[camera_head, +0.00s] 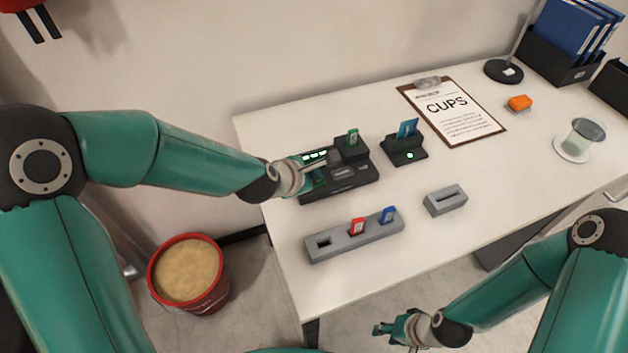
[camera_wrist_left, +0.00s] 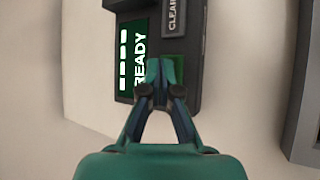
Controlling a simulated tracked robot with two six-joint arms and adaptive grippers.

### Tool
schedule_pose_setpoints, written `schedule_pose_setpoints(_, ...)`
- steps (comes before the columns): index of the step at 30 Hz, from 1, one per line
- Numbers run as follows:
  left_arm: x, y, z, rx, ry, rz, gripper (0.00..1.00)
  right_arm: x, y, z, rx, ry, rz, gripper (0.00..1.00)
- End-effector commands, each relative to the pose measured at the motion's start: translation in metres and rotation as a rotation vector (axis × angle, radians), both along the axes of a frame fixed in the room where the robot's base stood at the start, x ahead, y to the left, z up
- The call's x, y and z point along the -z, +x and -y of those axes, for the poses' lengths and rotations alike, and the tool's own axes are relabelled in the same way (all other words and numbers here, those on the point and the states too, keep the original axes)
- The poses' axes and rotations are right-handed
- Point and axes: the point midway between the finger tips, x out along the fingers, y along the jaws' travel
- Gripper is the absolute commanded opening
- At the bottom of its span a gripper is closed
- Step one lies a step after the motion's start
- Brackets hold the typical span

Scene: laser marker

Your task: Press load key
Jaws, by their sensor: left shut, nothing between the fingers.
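The dark laser marker (camera_head: 350,180) stands at the left end of the desk. Its green-lit display reads READY in the left wrist view (camera_wrist_left: 138,60). A grey CLEAR key (camera_wrist_left: 174,14) sits on the same panel. A green key (camera_wrist_left: 175,62) lies below it in that view, partly hidden by my fingertips, so its label cannot be read. My left gripper (camera_wrist_left: 160,72) is shut and empty, with its tips over or at the green key; contact cannot be told. My right gripper (camera_head: 384,328) hangs low in front of the desk, away from the machine, its opening unclear.
A grey holder (camera_head: 340,247) with red and blue tags, a small grey slotted block (camera_head: 446,200) and a dark stand (camera_head: 404,155) with a blue card are nearby. A clipboard (camera_head: 455,110) lies behind. A red bucket (camera_head: 190,272) stands on the floor.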

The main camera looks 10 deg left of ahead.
Motion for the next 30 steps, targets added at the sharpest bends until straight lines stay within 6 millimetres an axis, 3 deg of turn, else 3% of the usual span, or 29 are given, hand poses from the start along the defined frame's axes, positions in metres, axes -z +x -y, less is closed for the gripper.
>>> schedule_pose_setpoints(30,0.0034,0.0,0.0001,0.0,0.0,0.0,0.0,0.005,0.0,0.0,0.0,0.0,0.0,0.38)
